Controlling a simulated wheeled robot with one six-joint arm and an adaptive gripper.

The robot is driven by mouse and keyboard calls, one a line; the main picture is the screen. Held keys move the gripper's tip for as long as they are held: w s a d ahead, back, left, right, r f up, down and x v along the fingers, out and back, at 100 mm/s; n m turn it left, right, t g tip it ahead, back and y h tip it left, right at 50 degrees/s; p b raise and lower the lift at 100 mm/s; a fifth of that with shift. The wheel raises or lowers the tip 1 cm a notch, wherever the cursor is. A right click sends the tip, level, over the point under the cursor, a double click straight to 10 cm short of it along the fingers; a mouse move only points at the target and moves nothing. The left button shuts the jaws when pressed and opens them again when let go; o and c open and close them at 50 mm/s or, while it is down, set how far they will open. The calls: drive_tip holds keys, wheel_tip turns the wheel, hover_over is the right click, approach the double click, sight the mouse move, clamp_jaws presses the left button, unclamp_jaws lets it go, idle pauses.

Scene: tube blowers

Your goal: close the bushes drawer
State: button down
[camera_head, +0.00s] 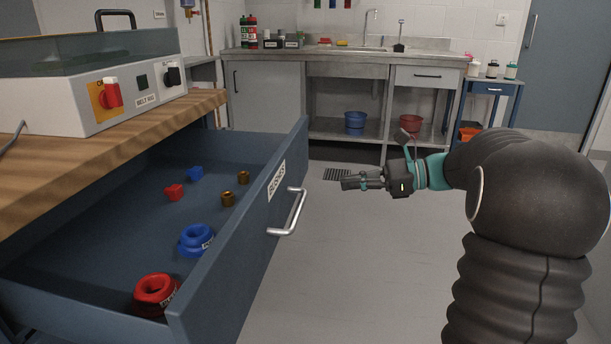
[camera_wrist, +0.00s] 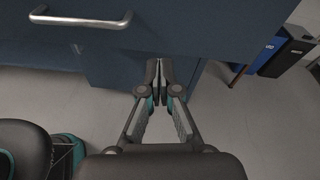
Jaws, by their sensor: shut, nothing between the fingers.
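The bushes drawer (camera_head: 235,225) is blue and pulled well out from under the wooden bench, in the left half of the head view. Its front bears a label, partly readable, and a silver bar handle (camera_head: 289,212). The handle also shows at the top left of the wrist view (camera_wrist: 80,20). Inside lie a red ring (camera_head: 156,290), a blue ring (camera_head: 196,238), small red and blue blocks and two brass bushes (camera_head: 228,199). My gripper (camera_head: 346,183) is shut and empty, right of the drawer front in the head view. In the wrist view its fingertips overlap the drawer front's edge; contact cannot be told.
A white machine (camera_head: 100,85) with a red switch stands on the wooden bench (camera_head: 60,165). A steel sink counter (camera_head: 345,55) is at the back, with blue and red buckets below. The grey floor (camera_head: 330,270) right of the drawer is clear.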

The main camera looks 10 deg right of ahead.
drive_tip(key=m+t+y, duration=0.2)
approach(298, 168)
drive_tip(key=b+x, duration=0.2)
drive_tip(key=x, duration=0.4)
drive_tip(key=shift+w+a, duration=0.2)
drive_tip(key=shift+a, duration=0.15)
drive_tip(key=shift+w+a, duration=0.1)
drive_tip(key=shift+a, duration=0.1)
